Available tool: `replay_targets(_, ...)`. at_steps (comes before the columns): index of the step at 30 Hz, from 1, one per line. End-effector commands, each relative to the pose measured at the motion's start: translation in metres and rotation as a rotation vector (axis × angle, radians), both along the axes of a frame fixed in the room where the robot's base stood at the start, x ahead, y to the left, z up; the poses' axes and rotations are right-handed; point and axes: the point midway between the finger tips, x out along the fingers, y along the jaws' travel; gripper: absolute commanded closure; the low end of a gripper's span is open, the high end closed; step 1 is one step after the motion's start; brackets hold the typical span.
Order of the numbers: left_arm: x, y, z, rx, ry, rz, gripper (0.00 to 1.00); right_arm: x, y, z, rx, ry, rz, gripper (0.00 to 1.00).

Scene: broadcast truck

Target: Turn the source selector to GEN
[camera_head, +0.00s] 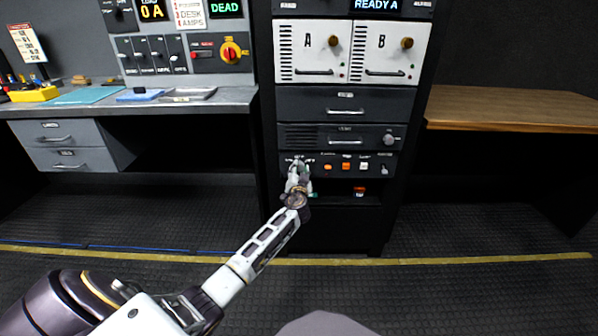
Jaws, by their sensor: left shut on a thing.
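My left gripper (299,170) reaches up from the lower left to the left end of a dark control panel (344,175) low in the rack. It is shut on the source selector there; its fingers hide the knob. Small white lettering shows just above the fingers, too small to read, so I cannot tell which position the selector points to. My right gripper is out of view.
Above are drawers and white A and B units (299,51). A desk (228,100) stands left, a wooden table (510,108) right. The floor in front is clear.

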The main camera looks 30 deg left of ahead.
Motion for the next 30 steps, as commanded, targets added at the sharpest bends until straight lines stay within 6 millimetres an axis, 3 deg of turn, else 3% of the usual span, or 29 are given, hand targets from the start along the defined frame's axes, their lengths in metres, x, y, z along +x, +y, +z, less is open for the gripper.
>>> replay_targets(20,0.000,0.000,0.001,0.485,0.300,-0.002,0.90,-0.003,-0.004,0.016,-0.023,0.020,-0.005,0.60)
replay_targets(27,-0.001,0.000,0.002,0.679,0.419,-0.002,0.90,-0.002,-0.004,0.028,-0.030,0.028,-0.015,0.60)
replay_targets(30,0.000,0.000,0.002,0.760,0.468,-0.003,0.90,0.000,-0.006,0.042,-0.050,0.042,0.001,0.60)
